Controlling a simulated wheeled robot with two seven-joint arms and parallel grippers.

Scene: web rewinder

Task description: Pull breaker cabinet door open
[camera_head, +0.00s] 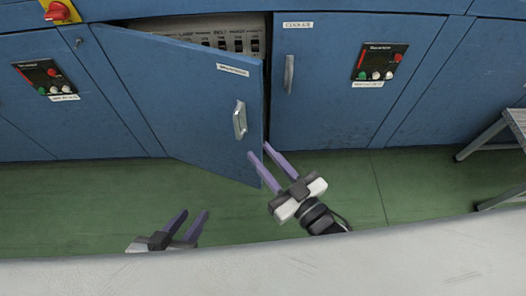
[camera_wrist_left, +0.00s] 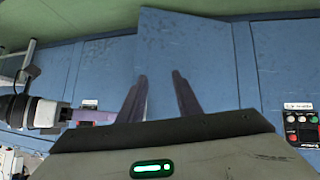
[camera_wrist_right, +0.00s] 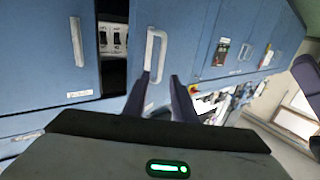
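The blue breaker cabinet door (camera_head: 190,95) stands partly open, swung out from its left side, with breakers (camera_head: 235,42) showing above and behind it. Its pale handle (camera_head: 240,118) is near the free edge. My right gripper (camera_head: 262,163) is open, with its purple fingers by the door's lower free edge, below the handle in the picture. In the right wrist view the handle (camera_wrist_right: 151,45) lies just ahead of and partly between the fingertips; I cannot tell if they touch. My left gripper (camera_head: 190,220) is open and empty, low in front of the door.
The closed cooler door (camera_head: 350,100) with its own handle (camera_head: 289,74) is to the right. Button panels (camera_head: 380,62) (camera_head: 45,78) sit on both sides. A grey step or stand (camera_head: 510,125) is at the far right. The green floor (camera_head: 390,190) is clear in front.

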